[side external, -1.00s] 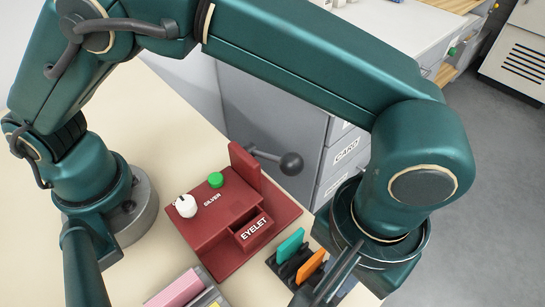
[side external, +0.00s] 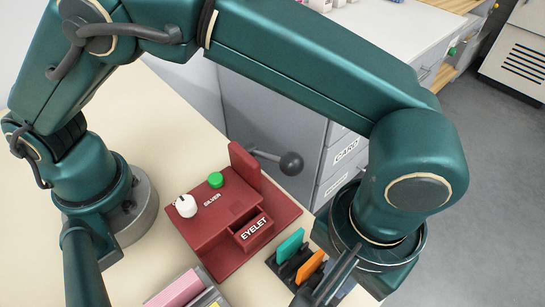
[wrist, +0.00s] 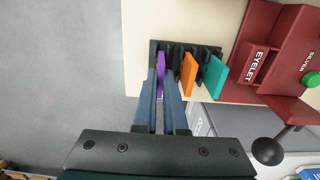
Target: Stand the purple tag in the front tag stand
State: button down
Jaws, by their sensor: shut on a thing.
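The purple tag (wrist: 161,66) is between the fingertips of my gripper (wrist: 161,82) in the wrist view, and the jaws are shut on it. It is at the left end of the black tag stand (wrist: 203,49), beside the orange tag. Whether its lower edge is seated in a slot I cannot tell. The orange tag (wrist: 188,76) and the teal tag (wrist: 214,73) stand in slots to the right. In the side view the stand (side external: 281,269) shows with the teal (side external: 290,244) and orange (side external: 311,267) tags; my wrist hides the purple tag.
A dark red eyelet press (side external: 215,232) with a green button (side external: 215,180) stands close to the tag stand. A pink block (side external: 175,290) lies at the bottom edge. The table edge (wrist: 126,70) is close to the stand.

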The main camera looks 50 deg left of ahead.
jog(key=shift+f, duration=0.35)
jog(key=c, duration=1.3)
grip_release()
jog(key=shift+o, duration=0.2)
notch_tip(320, 180, up, 11)
